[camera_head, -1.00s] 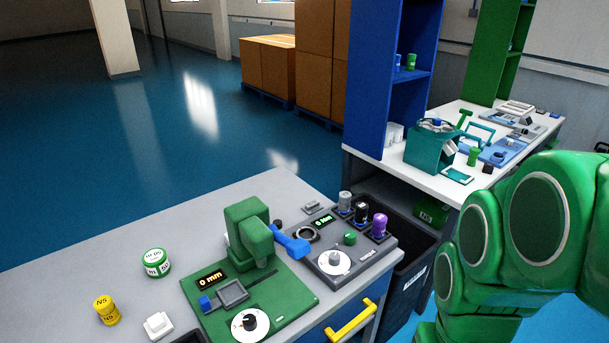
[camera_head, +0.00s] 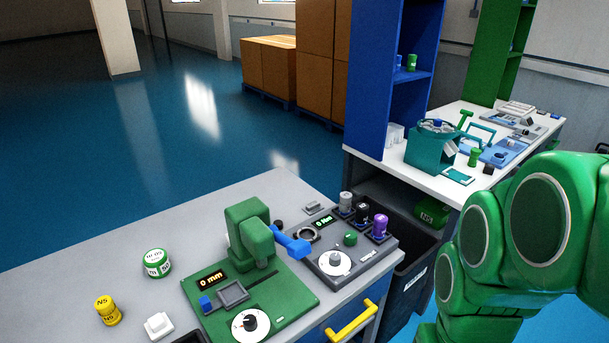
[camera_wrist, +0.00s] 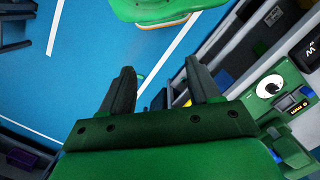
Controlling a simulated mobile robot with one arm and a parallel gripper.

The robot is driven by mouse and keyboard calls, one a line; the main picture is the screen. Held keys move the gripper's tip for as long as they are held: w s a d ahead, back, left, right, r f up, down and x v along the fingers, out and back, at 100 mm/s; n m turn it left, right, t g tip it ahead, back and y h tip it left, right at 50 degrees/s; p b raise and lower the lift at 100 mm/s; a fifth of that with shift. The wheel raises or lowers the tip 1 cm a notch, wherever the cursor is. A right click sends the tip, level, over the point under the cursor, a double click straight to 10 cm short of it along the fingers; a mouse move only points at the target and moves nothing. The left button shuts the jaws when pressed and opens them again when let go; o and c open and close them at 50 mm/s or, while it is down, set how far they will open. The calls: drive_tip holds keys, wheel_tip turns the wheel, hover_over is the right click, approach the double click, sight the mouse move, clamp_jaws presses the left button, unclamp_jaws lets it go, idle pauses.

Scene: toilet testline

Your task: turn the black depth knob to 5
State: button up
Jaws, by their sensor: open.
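The black depth knob (camera_head: 250,322) sits on a white round dial at the front of the green machine (camera_head: 290,304). The small display (camera_head: 212,279) on this machine reads 0 mm. The machine also shows at the right of the wrist view (camera_wrist: 284,73), with its white dial and black knob (camera_wrist: 271,88). My gripper (camera_wrist: 160,76) is open and empty, its two dark fingers spread above the blue floor. It is apart from the knob, which lies off to its right in that view. The head view shows my green arm at the right but not the gripper.
A grey device (camera_head: 352,254) with another white dial stands right of the machine. A green-white jar (camera_head: 157,263), a yellow cylinder (camera_head: 107,310) and a white switch (camera_head: 158,326) are left of it. A yellow handle (camera_head: 351,322) juts from the bench front. A black bin (camera_head: 404,276) stands beside the bench.

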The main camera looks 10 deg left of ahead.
drive_tip(key=w+a+n+h, duration=0.1)
drive_tip(key=w+a+n, duration=0.4)
drive_tip(key=w, duration=0.6)
drive_tip(key=n+t+h, duration=0.2)
drive_tip(key=n+h, duration=0.2)
drive_tip(key=n, duration=0.9)
approach(249, 319)
drive_tip(key=shift+y, duration=0.3)
drive_tip(key=shift+d+x, duration=0.15)
drive_tip(key=shift+x, duration=2)
drive_tip(key=shift+d+x, duration=0.15)
drive_tip(key=shift+x, duration=2)
drive_tip(key=shift+r, duration=0.1)
drive_tip(key=c, duration=1)
